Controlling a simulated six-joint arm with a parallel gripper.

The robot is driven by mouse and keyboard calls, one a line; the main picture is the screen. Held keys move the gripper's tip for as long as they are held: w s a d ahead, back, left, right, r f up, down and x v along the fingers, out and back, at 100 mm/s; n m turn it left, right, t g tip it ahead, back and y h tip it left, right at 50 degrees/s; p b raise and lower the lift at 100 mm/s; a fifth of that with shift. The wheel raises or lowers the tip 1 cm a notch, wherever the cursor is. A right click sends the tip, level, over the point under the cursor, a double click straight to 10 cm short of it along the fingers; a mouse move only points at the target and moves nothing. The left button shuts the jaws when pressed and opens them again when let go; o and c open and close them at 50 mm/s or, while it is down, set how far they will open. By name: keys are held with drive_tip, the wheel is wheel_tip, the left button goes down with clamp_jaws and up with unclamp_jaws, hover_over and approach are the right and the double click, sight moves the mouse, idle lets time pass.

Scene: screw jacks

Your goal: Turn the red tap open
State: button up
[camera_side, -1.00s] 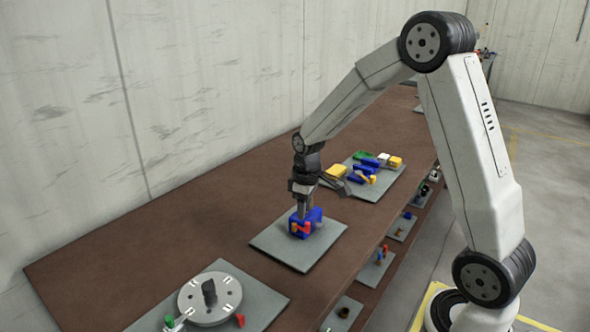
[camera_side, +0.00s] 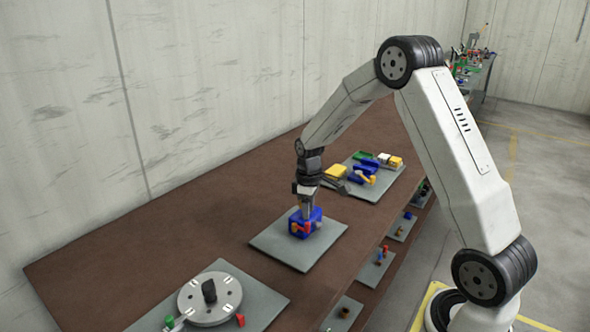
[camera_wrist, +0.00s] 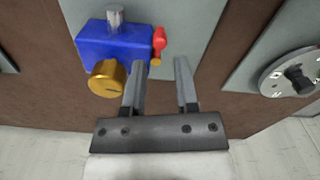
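The red tap (camera_wrist: 159,38) sits on the right side of a blue block (camera_wrist: 115,42) in the wrist view, above a small brass stub. The block also carries a large brass knob (camera_wrist: 108,78) and a silver cylinder (camera_wrist: 115,18). In the side view the red tap (camera_side: 307,227) shows small on the blue block (camera_side: 297,219). My gripper (camera_wrist: 160,62) is open and empty, its two fingers pointing towards the tap. The tap appears between the lines of the fingertips; whether they touch it, I cannot tell. In the side view my gripper (camera_side: 307,212) is at the block.
The block stands on a grey plate (camera_side: 275,241) on the brown bench (camera_side: 170,225). A plate with a round grey disc (camera_side: 209,299) lies at front left. Behind, another plate (camera_side: 388,183) holds yellow, blue and green pieces. Bare bench lies between the plates.

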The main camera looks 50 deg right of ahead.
sight(308, 223)
drive_tip(key=shift+f, duration=2.3)
clamp_jaws()
